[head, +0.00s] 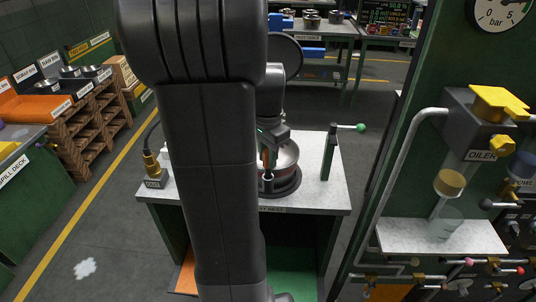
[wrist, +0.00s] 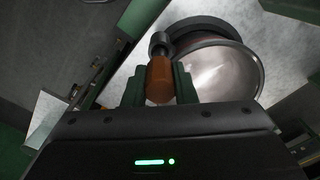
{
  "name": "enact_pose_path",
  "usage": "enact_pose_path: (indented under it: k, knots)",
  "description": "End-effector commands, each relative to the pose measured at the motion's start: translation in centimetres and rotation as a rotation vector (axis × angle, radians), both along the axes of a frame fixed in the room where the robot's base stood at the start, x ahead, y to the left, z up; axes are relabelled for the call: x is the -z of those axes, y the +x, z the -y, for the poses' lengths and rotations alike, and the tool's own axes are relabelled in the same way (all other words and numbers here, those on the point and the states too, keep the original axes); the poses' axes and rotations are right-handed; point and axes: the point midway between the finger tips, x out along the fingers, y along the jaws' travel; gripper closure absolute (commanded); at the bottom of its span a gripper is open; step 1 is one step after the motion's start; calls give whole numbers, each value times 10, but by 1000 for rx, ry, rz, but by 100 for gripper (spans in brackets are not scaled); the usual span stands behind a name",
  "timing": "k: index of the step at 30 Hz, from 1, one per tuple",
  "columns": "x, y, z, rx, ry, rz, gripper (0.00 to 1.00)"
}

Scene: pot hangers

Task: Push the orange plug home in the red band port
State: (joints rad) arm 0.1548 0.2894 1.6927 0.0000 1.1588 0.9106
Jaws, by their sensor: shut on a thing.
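The orange plug (wrist: 160,82) is held between the two green fingers of my gripper (wrist: 159,76) in the wrist view. A dark grey round piece (wrist: 160,44) is at the plug's far end, beside the pot. I cannot tell whether it is the port or how deep the plug sits. The metal pot (wrist: 214,72) with a reddish band stands just right of the plug. In the head view, my gripper (head: 272,137) is over the left side of the pot (head: 288,157), and the plug (head: 265,158) shows as a small orange piece. My arm hides much of this area.
The pot rests on a dark round base (head: 284,187) on a pale bench top (head: 318,200). A green post with a green-knobbed lever (head: 330,150) stands right of it. A brass-coloured fitting on a labelled block (head: 152,168) stands at the bench's left. The bench's front right is clear.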

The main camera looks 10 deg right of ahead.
Motion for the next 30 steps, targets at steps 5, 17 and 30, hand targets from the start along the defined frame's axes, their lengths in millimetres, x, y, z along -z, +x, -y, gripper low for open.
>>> enact_pose_path:
  k: [5,17,30]
  knots:
    - [6,0,0,0,0,0,100]
    - [16,0,0,0,0,-1,100]
    - [27,0,0,0,0,-1,100]
